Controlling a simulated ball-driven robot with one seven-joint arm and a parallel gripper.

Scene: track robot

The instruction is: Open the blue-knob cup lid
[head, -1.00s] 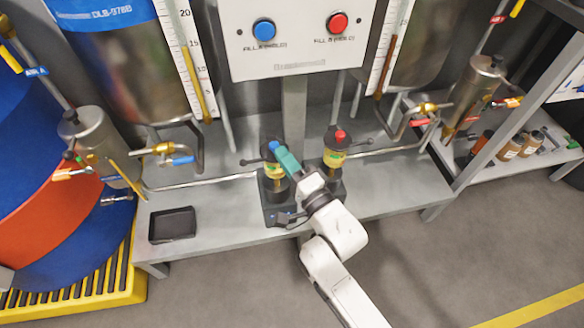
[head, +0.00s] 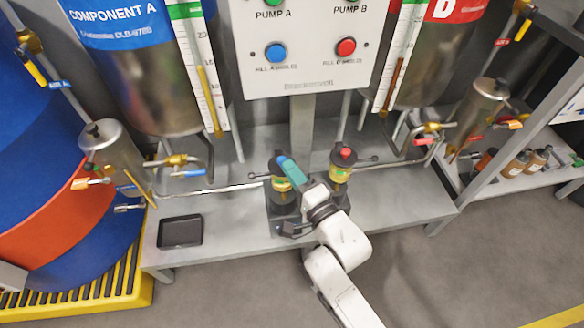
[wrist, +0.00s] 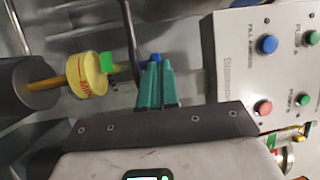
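The blue-knob cup (head: 281,184) is a yellowish cup on a black stand on the grey bench. In the wrist view it is the yellow cup (wrist: 92,75), lying sideways in the picture. My gripper (head: 284,161) reaches over its top, and its teal fingers also show in the wrist view (wrist: 156,72). They are close together, with the blue knob (wrist: 155,57) at their tips; the fingers look shut on it. A dark lid handle (wrist: 130,45) stands beside the fingers. The fingers and my arm partly hide the lid, so I cannot tell whether it has lifted.
A red-knob cup (head: 341,170) stands close on the right, its handle pointing right. A black tray (head: 180,231) lies on the bench at left. A control panel (head: 309,72) hangs above. Metal pipes run along both sides. Bare bench lies between the tray and the stand.

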